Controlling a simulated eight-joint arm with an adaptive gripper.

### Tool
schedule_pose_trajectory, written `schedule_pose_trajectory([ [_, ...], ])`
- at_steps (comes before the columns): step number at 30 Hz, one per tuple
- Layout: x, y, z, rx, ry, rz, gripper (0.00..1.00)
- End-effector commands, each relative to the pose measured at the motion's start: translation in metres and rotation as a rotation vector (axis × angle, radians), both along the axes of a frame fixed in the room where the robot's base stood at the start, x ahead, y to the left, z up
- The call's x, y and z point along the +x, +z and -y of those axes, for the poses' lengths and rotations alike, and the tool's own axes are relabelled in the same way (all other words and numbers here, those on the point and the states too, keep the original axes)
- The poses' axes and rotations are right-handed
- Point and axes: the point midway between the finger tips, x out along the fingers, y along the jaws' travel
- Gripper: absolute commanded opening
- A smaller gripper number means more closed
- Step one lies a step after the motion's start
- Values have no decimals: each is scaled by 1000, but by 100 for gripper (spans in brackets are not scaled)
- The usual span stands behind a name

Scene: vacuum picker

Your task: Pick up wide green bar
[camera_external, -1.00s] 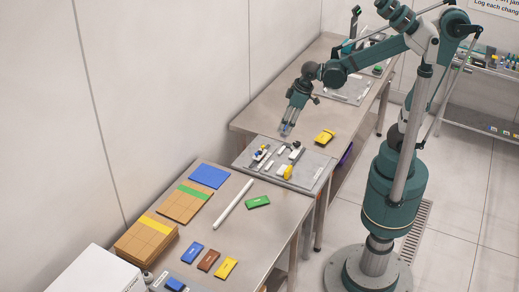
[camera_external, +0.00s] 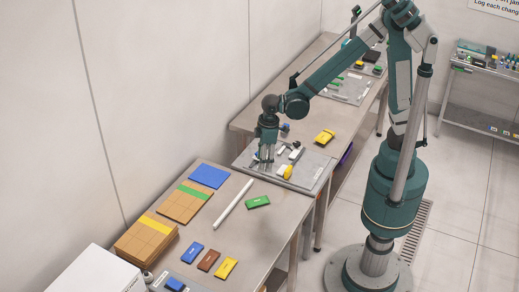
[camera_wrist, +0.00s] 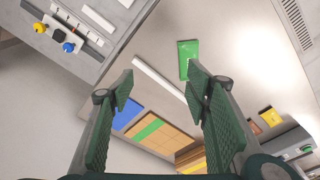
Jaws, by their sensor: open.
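The wide green bar (camera_external: 258,202) lies flat on the near steel table, right of a long white rod. In the wrist view the green bar (camera_wrist: 187,58) shows beyond the right finger, its near end close to that fingertip in the picture. My gripper (camera_external: 266,167) points down over the left part of the grey tray, behind and apart from the bar. In the wrist view my gripper (camera_wrist: 160,88) has its two green fingers spread wide with nothing between them.
The long white rod (camera_external: 234,205) lies beside the bar. Blue, brown and yellow blocks (camera_external: 226,268) lie nearer. Cardboard stacks (camera_external: 148,238) and a blue sheet (camera_external: 208,176) are at the left. The grey tray (camera_external: 318,166) holds small parts. Bare table surrounds the bar.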

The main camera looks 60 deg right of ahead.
Motion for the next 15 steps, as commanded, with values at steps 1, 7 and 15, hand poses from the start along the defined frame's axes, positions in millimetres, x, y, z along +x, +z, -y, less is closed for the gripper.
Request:
schedule_pose_trajectory([
  [1, 0, -8, -10, -6, 17, -9, 48],
  [7, -4, -38, -43, -31, 79, -46, 48],
  [15, -13, -70, -75, -58, 142, -83, 48],
])
